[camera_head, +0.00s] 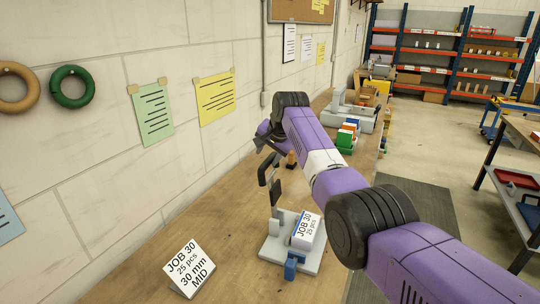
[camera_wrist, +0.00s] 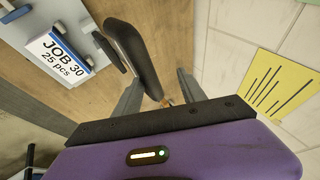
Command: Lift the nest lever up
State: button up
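The nest (camera_head: 275,252) is a light grey fixture on the bench, holding a white block (camera_head: 307,231) marked JOB 30, 25 pcs; both also show at the upper left of the wrist view. Its lever (camera_head: 275,191) stands up from the fixture's far left side as a dark bar. In the wrist view the lever's rounded black grip (camera_wrist: 132,52) reaches down to between my fingertips. My gripper (camera_wrist: 158,88) is open, its two grey fingers on either side of the grip's end, with gaps showing. In the head view my arm partly hides the fingers.
A white sign (camera_head: 190,268) reading JOB 30, 25 pcs, 30 mm, MID stands at the bench's near end. The wall with a green sheet (camera_head: 153,112) and a yellow sheet (camera_head: 214,96) runs along the left. Coloured blocks (camera_head: 347,137) and a grey machine (camera_head: 352,112) stand farther along the bench.

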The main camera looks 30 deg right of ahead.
jog(key=shift+s+a+r+p, duration=0.1)
jog(key=shift+a+r+p, duration=0.25)
jog(key=shift+r, duration=0.55)
jog(key=shift+a+r+p, duration=0.15)
jog(key=shift+a+r, duration=0.3)
jog(key=shift+r, duration=0.4)
jog(key=b+v, duration=0.2)
jog(key=v, duration=0.5)
jog(key=shift+s+r, duration=0.25)
jog(key=shift+r, duration=0.05)
jog(key=shift+w, duration=0.1)
